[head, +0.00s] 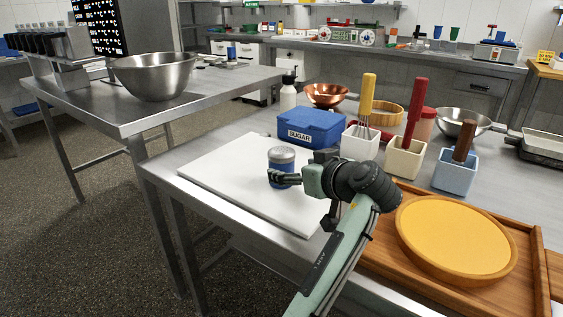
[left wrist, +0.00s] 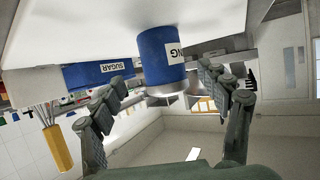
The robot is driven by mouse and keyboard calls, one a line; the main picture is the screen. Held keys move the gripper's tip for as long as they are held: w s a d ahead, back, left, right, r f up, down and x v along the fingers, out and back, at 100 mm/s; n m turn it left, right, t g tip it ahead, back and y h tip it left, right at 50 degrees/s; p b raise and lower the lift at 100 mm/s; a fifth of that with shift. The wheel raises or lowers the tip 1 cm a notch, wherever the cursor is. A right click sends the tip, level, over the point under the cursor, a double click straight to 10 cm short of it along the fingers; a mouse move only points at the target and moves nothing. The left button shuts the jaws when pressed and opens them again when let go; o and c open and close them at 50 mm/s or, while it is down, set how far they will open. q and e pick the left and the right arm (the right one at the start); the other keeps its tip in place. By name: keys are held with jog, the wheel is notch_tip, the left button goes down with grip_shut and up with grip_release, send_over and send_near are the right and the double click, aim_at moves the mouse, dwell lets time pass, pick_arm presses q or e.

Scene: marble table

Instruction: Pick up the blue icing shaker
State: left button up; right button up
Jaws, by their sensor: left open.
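The blue icing shaker (head: 281,159) stands upright on a white board (head: 222,172), with a silver top. In the left wrist view the blue icing shaker (left wrist: 160,58) appears upside down, with part of a white label reading "ING". My left gripper (head: 291,175) is open beside the shaker, low over the board; one finger crosses in front of the shaker's lower part in the head view. In the left wrist view the fingers of my left gripper (left wrist: 163,88) are spread, with the shaker between and just beyond their tips. I cannot tell whether they touch it. My right gripper is not in view.
A blue sugar box (head: 312,126) stands behind the shaker. Several utensil holders, including a white one (head: 360,143), stand to the right. A wooden tray (head: 395,262) with a round yellow-topped item (head: 455,235) lies at right. The board's left part is clear.

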aim_at(288, 170)
pick_arm(q)
jog(key=shift+w+a+f, duration=0.2)
jog(key=shift+w+a, duration=0.05)
jog(key=shift+w, duration=0.1)
jog(key=x, duration=0.4)
jog(key=shift+a+f, duration=0.15)
jog(key=shift+f, duration=0.1)
jog(key=shift+w+a+f, duration=0.15)
jog(key=shift+w, duration=0.15)
jog(key=shift+c, duration=0.2)
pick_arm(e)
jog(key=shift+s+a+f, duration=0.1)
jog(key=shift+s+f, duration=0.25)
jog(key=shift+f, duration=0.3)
pick_arm(q)
jog(key=c, duration=1.4)
jog(key=shift+o, duration=0.2)
